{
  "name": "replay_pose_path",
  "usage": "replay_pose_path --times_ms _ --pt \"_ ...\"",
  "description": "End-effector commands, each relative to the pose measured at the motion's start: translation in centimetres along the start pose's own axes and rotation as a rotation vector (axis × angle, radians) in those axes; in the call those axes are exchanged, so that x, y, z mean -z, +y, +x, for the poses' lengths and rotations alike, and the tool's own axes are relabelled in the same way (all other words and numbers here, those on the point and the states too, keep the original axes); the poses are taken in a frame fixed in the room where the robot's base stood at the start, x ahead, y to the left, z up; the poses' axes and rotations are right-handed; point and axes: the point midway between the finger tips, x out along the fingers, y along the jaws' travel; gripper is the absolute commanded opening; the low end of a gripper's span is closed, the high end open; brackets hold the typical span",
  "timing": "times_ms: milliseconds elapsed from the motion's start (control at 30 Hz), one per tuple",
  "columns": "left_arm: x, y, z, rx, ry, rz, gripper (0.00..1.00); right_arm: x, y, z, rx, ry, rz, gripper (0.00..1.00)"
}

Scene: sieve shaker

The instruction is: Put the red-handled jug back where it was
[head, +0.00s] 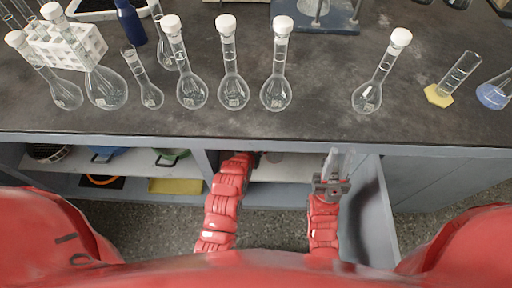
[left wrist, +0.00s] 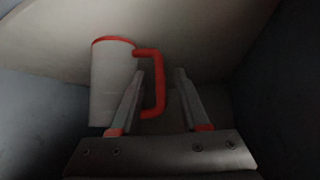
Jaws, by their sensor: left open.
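The red-handled jug (left wrist: 112,82) is pale with a red rim and stands upright inside the cabinet in the left wrist view. Its red handle (left wrist: 159,85) points right, toward my left gripper (left wrist: 160,75). The left gripper is open, and the upright part of the handle appears between its two fingers. In the head view my left arm reaches under the countertop, and its gripper is hidden there. My right gripper (head: 333,170) is in front of the open cabinet at the right; whether its fingers are open or shut is unclear.
The dark countertop (head: 310,125) overhangs the cabinet and carries several glass flasks. An open cabinet door (head: 372,210) stands right of my right arm. The shelf (head: 120,165) at left holds coloured items. Cabinet walls lie close on both sides in the left wrist view.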

Motion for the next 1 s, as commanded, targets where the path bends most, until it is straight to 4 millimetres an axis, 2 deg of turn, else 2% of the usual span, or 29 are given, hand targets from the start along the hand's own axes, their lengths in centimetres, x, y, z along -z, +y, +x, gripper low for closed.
replay_pose_path --times_ms 300,500,700,1000 --pt "0.0 0.0 -6.3 0.0 0.002 0.001 0.45 0.1 0.0 0.6 0.0 0.0 0.0 0.26" --pt "0.0 0.1 -9.1 0.0 0.003 0.001 0.45 0.1 0.0 0.8 0.0 0.0 0.0 0.26" --pt "0.0 0.0 -10.2 0.0 0.001 0.0 0.45 0.1 0.0 0.9 0.0 0.0 0.0 0.26" --pt "0.0 0.0 -10.2 0.001 0.001 0.0 0.45 0.1 0.0 0.9 0.0 0.0 0.0 0.26"
